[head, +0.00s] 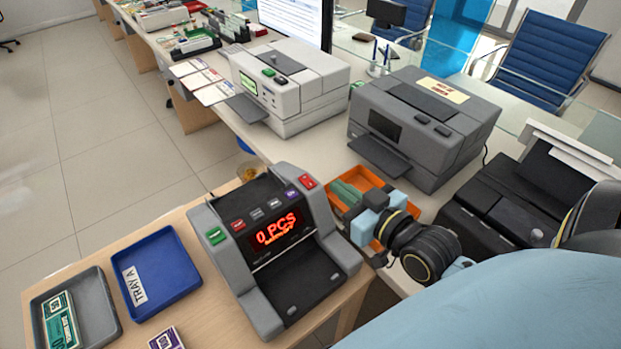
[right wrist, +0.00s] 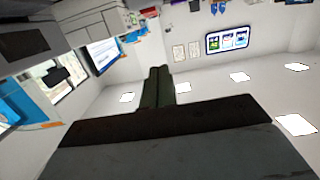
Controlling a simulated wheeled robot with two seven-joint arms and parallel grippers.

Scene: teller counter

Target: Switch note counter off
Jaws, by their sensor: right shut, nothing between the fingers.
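The grey note counter (head: 341,255) stands on the wooden counter in the head view. Its lit red display (head: 276,238) reads "0 PCS". A green button (head: 216,236) is at its left, a red button (head: 308,182) at its right, and several small buttons lie between. My right gripper (head: 342,191) is just right of the note counter, near the red button but apart from it. Its greenish fingers are shut and empty; they also show in the right wrist view (right wrist: 158,85), where the note counter is out of sight. My left gripper is not in view.
An orange tray (head: 362,172) lies under my right gripper. A dark grey machine (head: 430,125) and a white machine (head: 310,72) stand behind. A blue tray (head: 170,262) and a grey tray (head: 98,300) with a green note bundle (head: 60,318) are at left.

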